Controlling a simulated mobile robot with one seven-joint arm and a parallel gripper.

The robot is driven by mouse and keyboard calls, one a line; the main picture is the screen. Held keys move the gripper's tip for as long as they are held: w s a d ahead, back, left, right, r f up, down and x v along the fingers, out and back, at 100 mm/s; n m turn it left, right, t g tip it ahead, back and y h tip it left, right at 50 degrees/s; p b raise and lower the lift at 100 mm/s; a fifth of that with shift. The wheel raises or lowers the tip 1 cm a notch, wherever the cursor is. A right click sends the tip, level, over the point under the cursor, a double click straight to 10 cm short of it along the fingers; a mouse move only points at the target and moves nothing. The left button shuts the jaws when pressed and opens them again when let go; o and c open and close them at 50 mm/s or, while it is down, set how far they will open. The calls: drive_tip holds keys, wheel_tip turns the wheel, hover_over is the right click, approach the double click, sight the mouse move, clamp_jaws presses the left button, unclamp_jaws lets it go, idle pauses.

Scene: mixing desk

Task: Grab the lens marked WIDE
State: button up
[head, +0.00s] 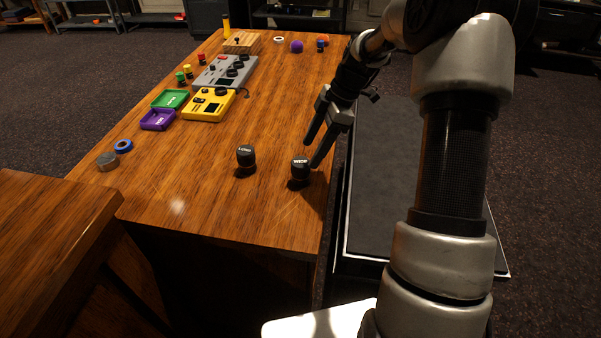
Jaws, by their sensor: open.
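The lens marked WIDE (299,171) is a short black cylinder standing upright near the front right of the wooden desk. A similar black lens marked LONG (246,158) stands a little to its left. My gripper (311,154) is open and points down over the desk's right side. One fingertip is right by the upper right of the WIDE lens, and the other finger is behind it and higher. I cannot tell whether the near fingertip touches the lens. Nothing is held between the fingers.
Blue (123,146) and grey (108,161) tape rolls lie at the left edge of the desk (190,200). Purple (158,120) and green (171,99) trays, a yellow device (209,104) and a grey mixer (225,72) stand farther back. The desk's middle is clear.

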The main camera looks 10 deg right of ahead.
sight(305, 161)
drive_tip(key=x, duration=0.3)
drive_tip(key=shift+b+x, duration=0.35)
drive_tip(key=shift+x, duration=2.35)
drive_tip(key=shift+s+a+r, duration=0.1)
drive_tip(key=shift+r, duration=0.05)
drive_tip(key=c, duration=1.4)
